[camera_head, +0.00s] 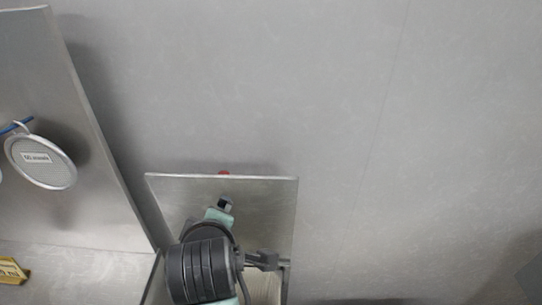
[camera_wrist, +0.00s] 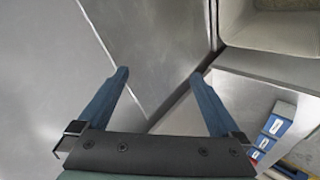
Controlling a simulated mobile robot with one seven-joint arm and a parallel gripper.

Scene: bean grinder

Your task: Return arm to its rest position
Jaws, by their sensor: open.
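My gripper (camera_wrist: 160,82) shows in the wrist view with its two blue fingers spread apart and nothing between them. Behind the fingers are grey metal panels and a seam. In the head view my dark grey and pale green arm is at the bottom centre, in front of a small metal panel (camera_head: 270,205). The gripper's fingers cannot be made out in the head view. No bean grinder can be made out in either view.
A round metal strainer (camera_head: 41,162) hangs from a blue hook on the left metal panel (camera_head: 60,70). A yellow item (camera_head: 12,270) sits on the metal surface at lower left. In the wrist view, a pale bin (camera_wrist: 270,28) is at upper right, and blue labelled boxes (camera_wrist: 272,127) are at right.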

